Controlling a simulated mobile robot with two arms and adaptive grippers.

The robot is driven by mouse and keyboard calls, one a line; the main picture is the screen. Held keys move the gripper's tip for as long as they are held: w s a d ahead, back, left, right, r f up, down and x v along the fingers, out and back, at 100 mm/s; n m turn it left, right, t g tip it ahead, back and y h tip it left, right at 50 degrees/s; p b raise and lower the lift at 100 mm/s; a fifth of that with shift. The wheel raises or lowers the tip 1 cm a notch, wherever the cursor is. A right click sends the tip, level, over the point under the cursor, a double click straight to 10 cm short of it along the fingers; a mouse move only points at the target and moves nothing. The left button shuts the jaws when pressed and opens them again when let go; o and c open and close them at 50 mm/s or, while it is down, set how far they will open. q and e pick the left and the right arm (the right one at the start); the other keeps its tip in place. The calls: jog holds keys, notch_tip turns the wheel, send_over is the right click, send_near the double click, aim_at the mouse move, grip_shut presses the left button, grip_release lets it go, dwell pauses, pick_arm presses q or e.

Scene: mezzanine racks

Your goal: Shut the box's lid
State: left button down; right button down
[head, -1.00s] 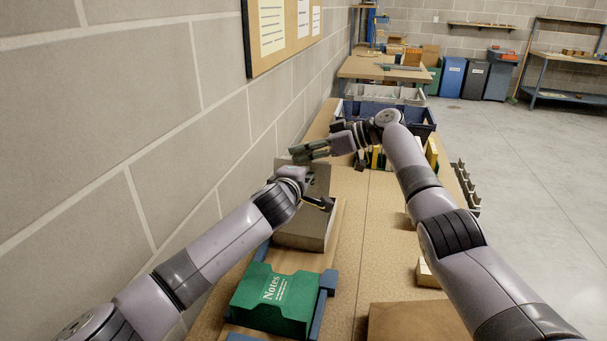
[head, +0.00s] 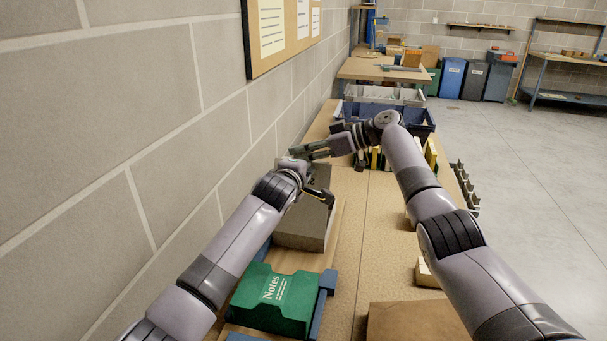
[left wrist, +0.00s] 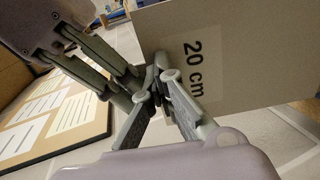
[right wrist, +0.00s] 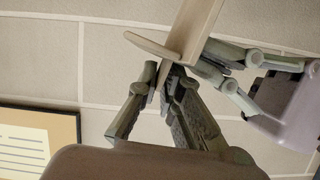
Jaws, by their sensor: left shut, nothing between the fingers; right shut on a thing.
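The grey-brown box (head: 300,238) sits on the bench against the wall. Its lid stands raised at the box's far side, partly hidden by my arms; it shows in the left wrist view as a panel marked "20 cm" (left wrist: 235,40). In the right wrist view the lid (right wrist: 195,28) appears nearly edge-on with a lip. My right gripper (right wrist: 163,78) is shut on the lid's edge. My left gripper (left wrist: 160,78) is shut and empty beside the lid, close to the right gripper; whether it touches the lid I cannot tell.
A green "Notes" holder (head: 275,300) stands in front of the box. A blue crate (head: 425,124) and upright yellow items (head: 431,152) lie beyond. A brown board (head: 415,322) is at the near right. The wall is close on the left; the bench middle is mostly clear.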

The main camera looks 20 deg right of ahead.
jog(key=shift+s+a+f, duration=0.2)
jog(key=shift+s+a, duration=0.05)
jog(key=shift+s, duration=0.3)
jog(key=shift+w, duration=0.1)
jog(key=c, duration=1.8)
grip_release()
jog(key=shift+w+d+f+g, duration=0.1)
jog(key=shift+w+f+g, duration=0.05)
jog(key=shift+w+g, duration=0.15)
jog(key=shift+c, duration=0.2)
jog(key=shift+s, duration=0.1)
